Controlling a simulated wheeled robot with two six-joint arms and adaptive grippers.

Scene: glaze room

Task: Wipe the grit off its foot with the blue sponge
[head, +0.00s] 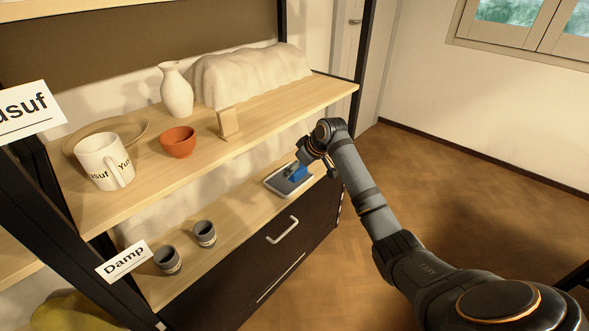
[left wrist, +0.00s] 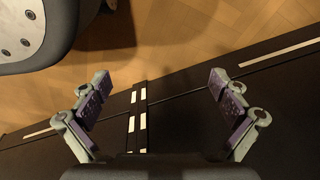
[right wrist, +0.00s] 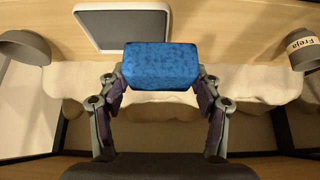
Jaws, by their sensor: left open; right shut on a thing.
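A blue sponge (right wrist: 160,66) is held between the fingers of my right gripper (right wrist: 160,85). In the head view the sponge (head: 297,172) is just above or on a grey tray (head: 271,184) with a pale rim, at the right end of the lower shelf; I cannot tell if they touch. Two small grey cups, one (head: 167,261) and another (head: 205,234), stand on that shelf further left. No grit or foot can be made out. My left gripper (left wrist: 160,95) is open and empty, above a dark front and the wooden floor, out of the head view.
The upper shelf (head: 330,88) holds a white mug (head: 103,163), orange bowl (head: 178,142), white vase (head: 176,90) and small wooden block (head: 229,124). A "Damp" sign (head: 124,261) is at the lower shelf's left. A cup marked "Freja" (right wrist: 303,50) shows in the right wrist view.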

